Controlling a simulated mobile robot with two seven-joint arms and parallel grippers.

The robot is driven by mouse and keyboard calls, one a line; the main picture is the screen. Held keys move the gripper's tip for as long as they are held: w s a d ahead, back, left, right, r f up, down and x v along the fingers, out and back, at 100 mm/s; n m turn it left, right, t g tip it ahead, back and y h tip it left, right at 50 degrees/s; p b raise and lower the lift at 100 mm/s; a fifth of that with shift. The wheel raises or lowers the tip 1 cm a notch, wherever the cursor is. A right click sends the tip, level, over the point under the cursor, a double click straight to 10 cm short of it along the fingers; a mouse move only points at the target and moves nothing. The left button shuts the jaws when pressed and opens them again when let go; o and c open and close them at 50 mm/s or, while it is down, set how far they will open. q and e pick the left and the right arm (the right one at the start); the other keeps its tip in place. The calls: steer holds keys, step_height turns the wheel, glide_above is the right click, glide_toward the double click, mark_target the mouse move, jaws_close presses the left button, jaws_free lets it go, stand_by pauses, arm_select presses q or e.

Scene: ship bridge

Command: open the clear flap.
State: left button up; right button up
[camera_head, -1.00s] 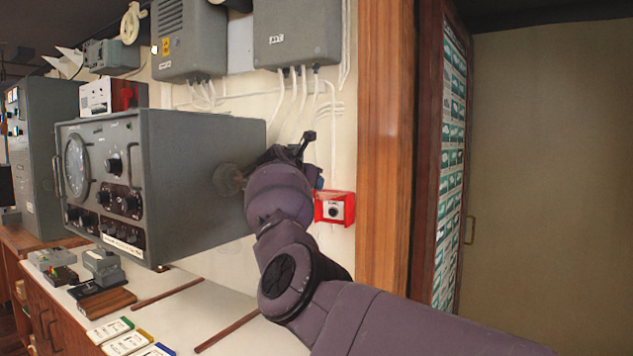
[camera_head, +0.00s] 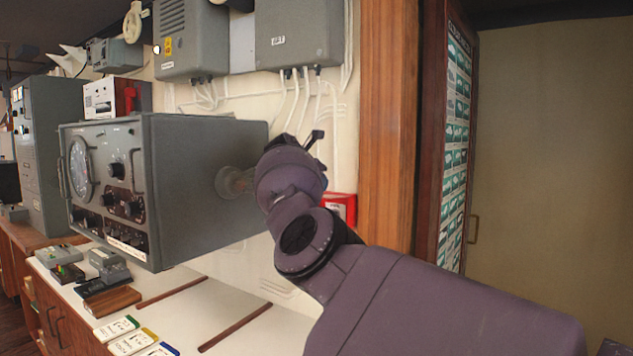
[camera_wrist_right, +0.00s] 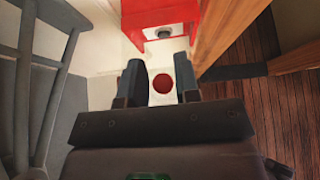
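A red box (camera_head: 341,207) is on the wall, right of the grey console and partly hidden behind my right arm. In the right wrist view the red box (camera_wrist_right: 166,18) is at the top, with a dark round knob (camera_wrist_right: 163,33) on its face. My right gripper (camera_wrist_right: 160,82) is open, with its two fingers apart below the box. A dark red disc (camera_wrist_right: 163,83) on a white surface shows between the fingers. I cannot make out a clear flap. In the head view my own wrist hides most of the right gripper. My left gripper is not in view.
The grey console (camera_head: 195,180) stands close left of my right arm. A wooden post (camera_head: 387,130) is to the right. Grey wall boxes (camera_head: 297,32) with cables hang above. The white counter (camera_head: 215,300) below holds small devices and labelled cards.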

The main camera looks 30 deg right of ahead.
steer(key=shift+o, duration=1.3)
steer(key=shift+r, duration=0.1)
steer(key=shift+r, duration=0.15)
steer(key=shift+s+a+r, duration=0.1)
steer(key=shift+a, duration=0.05)
steer(key=b+v, duration=0.1)
steer(key=v, duration=0.9)
steer(key=shift+a, duration=0.15)
steer(key=shift+s, duration=0.1)
